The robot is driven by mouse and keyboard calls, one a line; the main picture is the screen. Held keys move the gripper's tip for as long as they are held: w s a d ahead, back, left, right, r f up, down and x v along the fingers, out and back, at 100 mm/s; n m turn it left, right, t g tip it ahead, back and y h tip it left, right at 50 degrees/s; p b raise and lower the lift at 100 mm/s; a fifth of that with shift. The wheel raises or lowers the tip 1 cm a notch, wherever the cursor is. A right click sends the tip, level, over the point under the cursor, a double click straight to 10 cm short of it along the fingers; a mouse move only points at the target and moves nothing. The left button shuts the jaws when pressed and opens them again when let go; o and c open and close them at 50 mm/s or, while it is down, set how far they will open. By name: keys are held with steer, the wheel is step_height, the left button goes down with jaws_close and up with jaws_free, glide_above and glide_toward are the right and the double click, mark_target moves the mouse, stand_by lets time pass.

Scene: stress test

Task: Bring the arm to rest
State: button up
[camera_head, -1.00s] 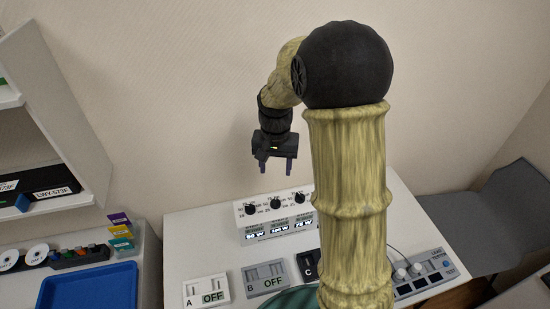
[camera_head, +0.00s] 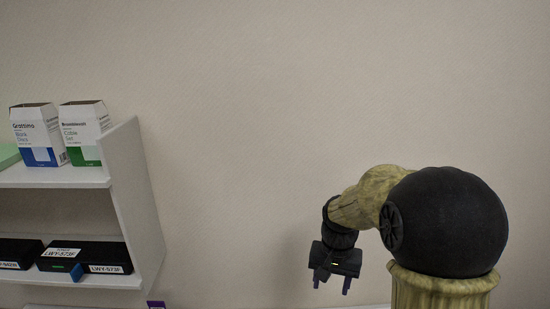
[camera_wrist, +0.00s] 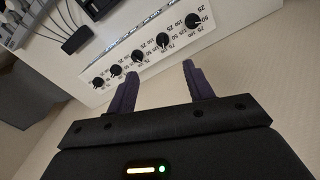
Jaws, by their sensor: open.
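My gripper (camera_head: 331,284) hangs from my raised arm in the lower right of the head view, in front of the bare wall. Its two purple fingers point down and stand apart, with nothing between them. In the wrist view my gripper (camera_wrist: 160,88) is open and empty. Beyond its fingertips lies a white panel (camera_wrist: 178,48) with several black dials, apart from the fingers.
A white shelf unit (camera_head: 135,190) stands at the left. It holds two boxes, a Grattimo box (camera_head: 38,135) and a green-and-white box (camera_head: 84,133), above black devices (camera_head: 85,257). The wall between shelf and arm is clear. A dark grey surface (camera_wrist: 25,95) shows in the wrist view.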

steer(key=s+f+n+t, duration=0.2)
steer(key=s+f+n, duration=0.1)
steer(key=s, duration=0.9)
steer(key=shift+s+n, duration=0.35)
steer(key=shift+n, duration=0.05)
steer(key=shift+w+d, duration=0.1)
stand_by(1.3)
